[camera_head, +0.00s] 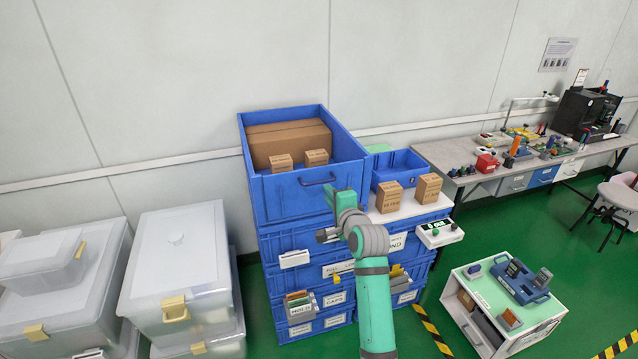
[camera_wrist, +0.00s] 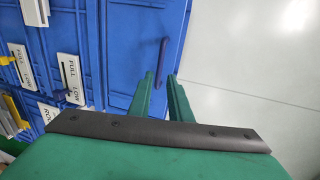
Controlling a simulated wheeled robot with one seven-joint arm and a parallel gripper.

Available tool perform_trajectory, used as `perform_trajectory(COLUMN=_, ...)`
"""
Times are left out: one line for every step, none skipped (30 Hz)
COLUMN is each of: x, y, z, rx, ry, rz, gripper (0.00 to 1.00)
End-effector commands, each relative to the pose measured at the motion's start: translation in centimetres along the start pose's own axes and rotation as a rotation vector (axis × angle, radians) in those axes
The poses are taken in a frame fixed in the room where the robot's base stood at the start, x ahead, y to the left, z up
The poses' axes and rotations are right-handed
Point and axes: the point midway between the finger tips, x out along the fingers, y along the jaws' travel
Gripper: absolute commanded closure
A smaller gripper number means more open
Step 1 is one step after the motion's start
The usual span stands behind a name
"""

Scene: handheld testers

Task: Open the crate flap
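The large blue crate (camera_head: 245,150) sits on top of the blue stack. Its front flap (camera_head: 285,200) looks upright and shut, with a handle (camera_head: 320,181) near its upper edge. In the wrist view, the flap (camera_wrist: 125,40) fills the upper middle, and its dark blue handle (camera_wrist: 163,55) stands just beyond the fingertips. My gripper (camera_wrist: 161,76) has its two green fingers apart, with the handle's lower end lined up with the gap. Whether they touch is not clear. In the head view my gripper (camera_head: 333,193) is before the flap's right part, below the handle.
The top crate holds a big carton (camera_head: 290,140) and two small boxes. Two small cartons (camera_head: 428,187) stand on a white surface beside a blue bin (camera_head: 398,165). Clear lidded tubs (camera_head: 180,250) stand left. A low cart (camera_head: 505,305) stands at right on the green floor.

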Motion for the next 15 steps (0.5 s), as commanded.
perform_trajectory(x=0.3, y=-0.1, z=0.0, rx=0.0, ry=-0.001, rz=0.002, gripper=0.82)
perform_trajectory(x=0.6, y=-0.1, z=0.0, rx=0.001, ry=-0.001, rz=0.003, gripper=0.82)
perform_trajectory(x=1.0, y=-0.1, z=-0.1, rx=0.001, ry=-0.001, rz=0.003, gripper=0.82)
perform_trajectory(x=1.3, y=-0.1, z=-0.1, rx=0.0, ry=-0.001, rz=0.002, gripper=0.82)
perform_trajectory(x=1.7, y=-0.1, z=-0.1, rx=0.0, ry=0.0, rz=0.002, gripper=0.82)
perform_trajectory(x=2.4, y=-0.1, z=-0.1, rx=0.0, ry=0.0, rz=0.003, gripper=0.82)
perform_trajectory(x=2.9, y=-0.1, z=-0.1, rx=-0.001, ry=0.0, rz=0.003, gripper=0.82)
perform_trajectory(x=3.4, y=-0.1, z=-0.1, rx=-0.001, ry=0.0, rz=0.003, gripper=0.82)
perform_trajectory(x=4.1, y=-0.1, z=-0.1, rx=0.0, ry=0.0, rz=0.003, gripper=0.82)
perform_trajectory(x=4.7, y=-0.1, z=-0.1, rx=0.0, ry=0.0, rz=0.003, gripper=0.82)
perform_trajectory(x=5.2, y=-0.1, z=-0.1, rx=-0.001, ry=0.0, rz=0.003, gripper=0.82)
perform_trajectory(x=5.9, y=-0.1, z=0.0, rx=-0.001, ry=0.0, rz=0.003, gripper=0.82)
perform_trajectory(x=6.4, y=-0.1, z=0.0, rx=-0.001, ry=0.0, rz=0.003, gripper=0.82)
perform_trajectory(x=6.9, y=-0.1, z=-0.1, rx=-0.001, ry=0.0, rz=0.002, gripper=0.82)
perform_trajectory(x=7.5, y=-0.1, z=-0.1, rx=-0.002, ry=0.0, rz=0.003, gripper=0.82)
